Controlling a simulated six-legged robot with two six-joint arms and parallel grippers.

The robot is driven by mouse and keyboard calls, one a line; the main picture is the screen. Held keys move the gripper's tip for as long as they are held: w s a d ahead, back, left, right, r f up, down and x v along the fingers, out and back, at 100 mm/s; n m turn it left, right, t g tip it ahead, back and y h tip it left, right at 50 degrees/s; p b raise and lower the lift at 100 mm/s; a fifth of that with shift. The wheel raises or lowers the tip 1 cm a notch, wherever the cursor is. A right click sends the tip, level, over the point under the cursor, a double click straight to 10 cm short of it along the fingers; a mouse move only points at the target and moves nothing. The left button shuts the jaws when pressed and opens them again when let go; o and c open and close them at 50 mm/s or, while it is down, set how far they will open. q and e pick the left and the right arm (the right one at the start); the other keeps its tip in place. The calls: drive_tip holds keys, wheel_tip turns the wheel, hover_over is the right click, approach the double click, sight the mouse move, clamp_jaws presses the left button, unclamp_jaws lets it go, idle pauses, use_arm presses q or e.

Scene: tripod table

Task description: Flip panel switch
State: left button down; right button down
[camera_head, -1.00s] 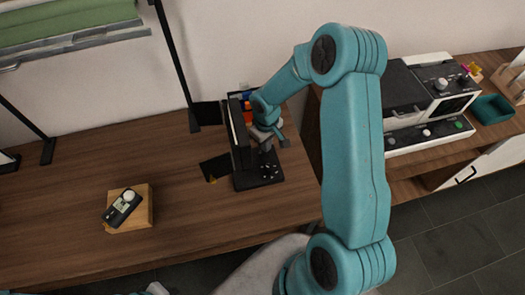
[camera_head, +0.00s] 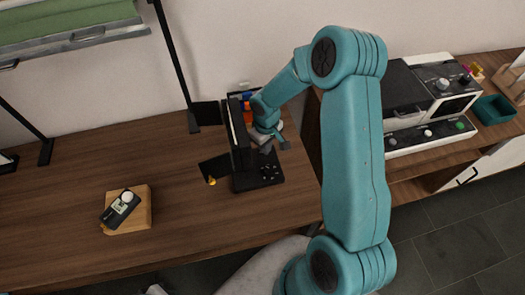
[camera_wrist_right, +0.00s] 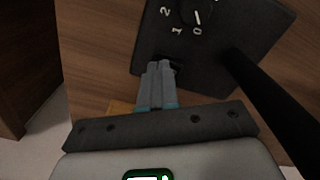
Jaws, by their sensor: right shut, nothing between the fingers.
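A black panel (camera_head: 258,177) stands on the wooden table, with a flat base and an upright part beside my arm. In the right wrist view, the panel face (camera_wrist_right: 205,50) shows a round dial (camera_wrist_right: 196,10) marked 0, 1 and 2. My right gripper (camera_head: 268,143) is over the panel, partly hidden by its own wrist. In the right wrist view its fingers (camera_wrist_right: 158,68) are shut and empty, with tips at the panel's lower edge beside a small dark part, possibly a switch. I cannot tell whether they touch it. My left gripper is not in view.
A black meter (camera_head: 120,208) rests on a wooden block (camera_head: 142,216) at the left. Black stand poles rise behind. A white machine (camera_head: 428,134) and a teal tray (camera_head: 494,108) are at the right. The table (camera_head: 62,210) is clear around the block.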

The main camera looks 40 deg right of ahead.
drive_tip(key=shift+w+r, duration=0.1)
drive_tip(key=shift+r, duration=0.35)
wheel_tip(320, 180, up, 2)
drive_tip(key=shift+r+p, duration=0.25)
drive_tip(key=shift+p, duration=0.65)
wheel_tip(320, 180, up, 2)
drive_tip(key=shift+r+p, duration=0.1)
drive_tip(key=shift+p, duration=0.6)
drive_tip(key=shift+r+p, duration=0.35)
drive_tip(key=shift+r, duration=0.3)
drive_tip(key=shift+f, duration=0.1)
drive_tip(key=shift+s, duration=0.25)
